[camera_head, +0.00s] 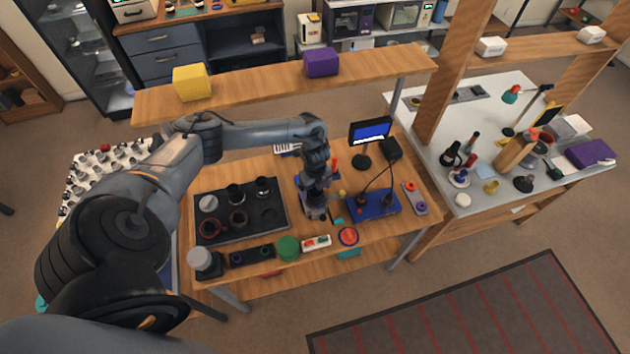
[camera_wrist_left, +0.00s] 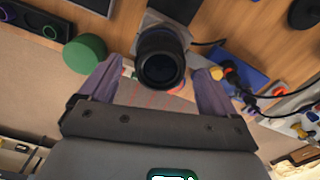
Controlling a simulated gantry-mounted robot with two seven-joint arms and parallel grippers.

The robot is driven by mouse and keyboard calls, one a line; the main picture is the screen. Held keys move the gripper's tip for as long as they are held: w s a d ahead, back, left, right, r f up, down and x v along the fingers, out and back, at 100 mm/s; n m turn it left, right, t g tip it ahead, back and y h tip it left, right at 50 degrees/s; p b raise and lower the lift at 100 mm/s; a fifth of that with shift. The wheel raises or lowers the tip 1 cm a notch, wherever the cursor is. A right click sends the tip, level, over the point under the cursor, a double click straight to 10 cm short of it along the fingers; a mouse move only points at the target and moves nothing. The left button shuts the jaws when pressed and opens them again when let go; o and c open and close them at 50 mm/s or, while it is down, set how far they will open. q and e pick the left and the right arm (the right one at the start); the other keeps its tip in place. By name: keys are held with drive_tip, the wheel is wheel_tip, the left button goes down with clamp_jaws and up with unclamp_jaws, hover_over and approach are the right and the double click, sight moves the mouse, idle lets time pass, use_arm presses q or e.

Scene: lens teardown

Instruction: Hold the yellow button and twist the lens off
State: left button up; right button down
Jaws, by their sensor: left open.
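The lens (camera_wrist_left: 161,62) is a black round barrel with a dark glass front, on a grey square mount (camera_wrist_left: 168,12) in the left wrist view. My left gripper (camera_wrist_left: 160,70) is open, with one purple-grey finger on each side of the lens and visible gaps between. In the head view my left gripper (camera_head: 316,210) points down over the middle of the wooden bench and largely hides the lens. A small yellow round part (camera_wrist_left: 216,73), possibly the yellow button, shows just right of the lens; a yellow spot (camera_head: 341,193) also shows beside the gripper in the head view. My right gripper is out of view.
A black tray (camera_head: 283,229) with several round parts lies left of the gripper. A green cylinder (camera_head: 287,247) and a red round part (camera_head: 348,236) stand near the front edge. A blue box (camera_head: 374,206) with cables and a small monitor (camera_head: 370,132) stand to the right.

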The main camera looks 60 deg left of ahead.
use_arm(q)
drive_tip(key=shift+f, duration=1)
drive_tip(key=c, duration=1.3)
drive_tip(key=shift+r+n+p, duration=0.1)
drive_tip(key=shift+n+p, duration=0.5)
drive_tip(key=shift+p, duration=0.05)
drive_tip(key=shift+n+p, duration=0.4)
drive_tip(key=shift+n, duration=0.2)
drive_tip(key=shift+n+p, duration=0.65)
drive_tip(key=shift+n, duration=0.15)
drive_tip(key=shift+n+p, duration=0.35)
drive_tip(key=shift+n, duration=0.25)
